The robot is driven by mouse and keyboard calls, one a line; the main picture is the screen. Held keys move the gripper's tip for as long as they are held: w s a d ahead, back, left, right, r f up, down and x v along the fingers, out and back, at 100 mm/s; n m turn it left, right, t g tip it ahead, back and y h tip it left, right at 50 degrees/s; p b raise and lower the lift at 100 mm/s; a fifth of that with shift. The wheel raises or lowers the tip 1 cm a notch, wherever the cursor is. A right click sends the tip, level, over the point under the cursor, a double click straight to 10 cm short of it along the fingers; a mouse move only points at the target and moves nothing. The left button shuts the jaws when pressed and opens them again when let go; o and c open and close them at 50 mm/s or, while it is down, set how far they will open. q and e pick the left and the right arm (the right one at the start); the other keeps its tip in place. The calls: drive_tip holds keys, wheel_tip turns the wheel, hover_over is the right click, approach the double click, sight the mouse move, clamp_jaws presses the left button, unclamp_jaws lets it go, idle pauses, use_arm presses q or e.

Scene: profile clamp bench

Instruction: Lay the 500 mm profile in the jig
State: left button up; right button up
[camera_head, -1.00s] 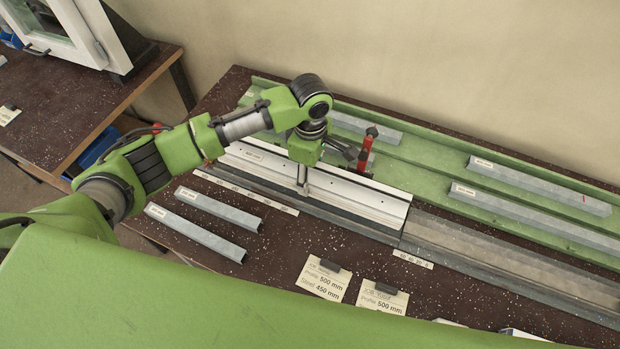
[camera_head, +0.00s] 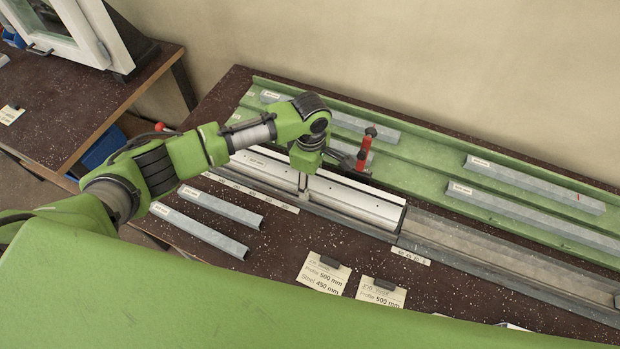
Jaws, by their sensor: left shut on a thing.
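The white profile (camera_head: 350,195) with a small label near its left end lies lengthwise along the left part of the long grey metal jig (camera_head: 500,262). My left gripper (camera_head: 303,182) points down and is shut on the profile near its middle. The profile sits low, against or just above the jig; I cannot tell whether it rests fully. The gripper and wrist hide a little of its back edge. A red toggle clamp (camera_head: 364,150) stands behind the profile, right of the gripper. My right gripper is not in view.
A green tray (camera_head: 430,172) with several grey steel bars runs behind the jig. Two grey bars (camera_head: 200,230) lie in front at left. A second table (camera_head: 60,120) with a window frame is at left.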

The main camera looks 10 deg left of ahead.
use_arm(q)
drive_tip(key=shift+s+f, duration=0.2)
drive_tip(key=shift+f, duration=0.2)
drive_tip(key=o, duration=1.6)
drive_tip(key=shift+s+f, duration=0.1)
drive_tip(key=shift+c, duration=0.2)
drive_tip(key=shift+o, duration=0.6)
drive_tip(key=shift+w+f, duration=0.15)
drive_tip(key=shift+w, duration=0.05)
drive_tip(key=shift+s, duration=0.1)
